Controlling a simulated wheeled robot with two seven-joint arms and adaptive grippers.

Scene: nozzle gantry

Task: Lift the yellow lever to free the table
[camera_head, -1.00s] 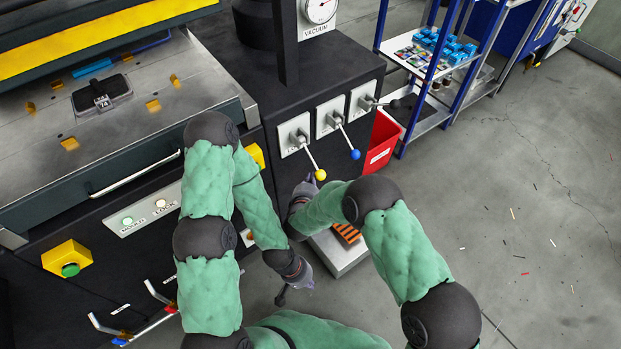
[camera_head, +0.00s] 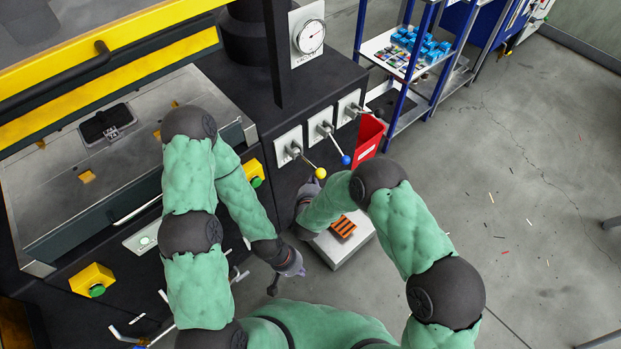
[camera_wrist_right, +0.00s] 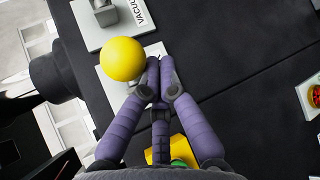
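The yellow lever's ball knob (camera_head: 320,173) hangs out from the leftmost lever plate (camera_head: 289,146) on the dark machine front. The lever slants down less steeply than the blue-tipped lever (camera_head: 346,160) beside it. My right gripper (camera_head: 308,190) is just below and left of the knob. In the right wrist view the right gripper's (camera_wrist_right: 160,68) purple fingers converge and their tips meet. The yellow ball (camera_wrist_right: 122,59) is left of the fingertips, not between them; contact is unclear. My left gripper (camera_head: 284,280) hangs low in front of the machine; its opening is too small to judge. The steel table (camera_head: 60,190) is at left.
A third, dark-tipped lever (camera_head: 378,112) stands further right, near a red bin (camera_head: 368,135). A blue-framed shelf (camera_head: 405,90) is behind. A grey block with an orange top (camera_head: 343,250) stands below my right gripper. Open floor lies to the right.

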